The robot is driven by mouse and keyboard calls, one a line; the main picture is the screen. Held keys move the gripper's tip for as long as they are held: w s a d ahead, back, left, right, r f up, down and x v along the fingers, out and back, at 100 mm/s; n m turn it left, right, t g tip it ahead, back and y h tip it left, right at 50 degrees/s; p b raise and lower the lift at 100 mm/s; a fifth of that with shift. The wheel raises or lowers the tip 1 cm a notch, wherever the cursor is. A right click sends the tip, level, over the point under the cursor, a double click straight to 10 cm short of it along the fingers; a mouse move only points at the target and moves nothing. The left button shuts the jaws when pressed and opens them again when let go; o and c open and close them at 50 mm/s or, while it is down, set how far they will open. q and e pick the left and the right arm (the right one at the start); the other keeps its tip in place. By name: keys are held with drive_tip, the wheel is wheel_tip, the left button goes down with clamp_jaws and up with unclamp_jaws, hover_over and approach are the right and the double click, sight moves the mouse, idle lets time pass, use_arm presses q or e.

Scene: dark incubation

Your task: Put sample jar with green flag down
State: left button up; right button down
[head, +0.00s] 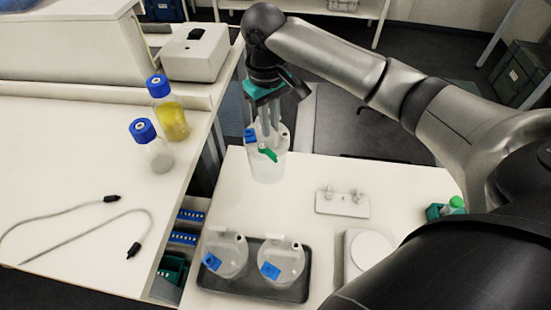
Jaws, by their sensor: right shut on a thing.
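The clear sample jar with the green flag (267,168) is upright at the far left part of the white table (317,241). My right gripper (268,130) points down from above and is shut on the top of this jar. The fingers hide part of the jar's top. A small blue part shows at its left side. I cannot tell whether the jar's base touches the table. My left gripper is out of view.
Two clear jars with blue flags, a left one (225,254) and a right one (281,263), stand on a dark tray (207,281). A small white stand (341,206), a round white device (369,248) and a green-capped item (455,204) are to the right. Blue-capped bottles stand on the left bench (70,170).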

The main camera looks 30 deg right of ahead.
sight(271, 164)
wheel_tip(271, 164, down, 14)
drive_tip(key=shift+w+f+b, duration=0.1)
drive_tip(key=shift+f+b, duration=0.1)
drive_tip(key=shift+b, duration=0.9)
drive_tip(key=shift+f, duration=0.15)
drive_tip(key=c, duration=0.9)
unclamp_jaws()
drive_tip(key=shift+f, duration=0.1)
drive_tip(key=r+p, duration=0.2)
drive_tip(key=r, duration=1)
drive_tip(key=shift+a+r, duration=0.2)
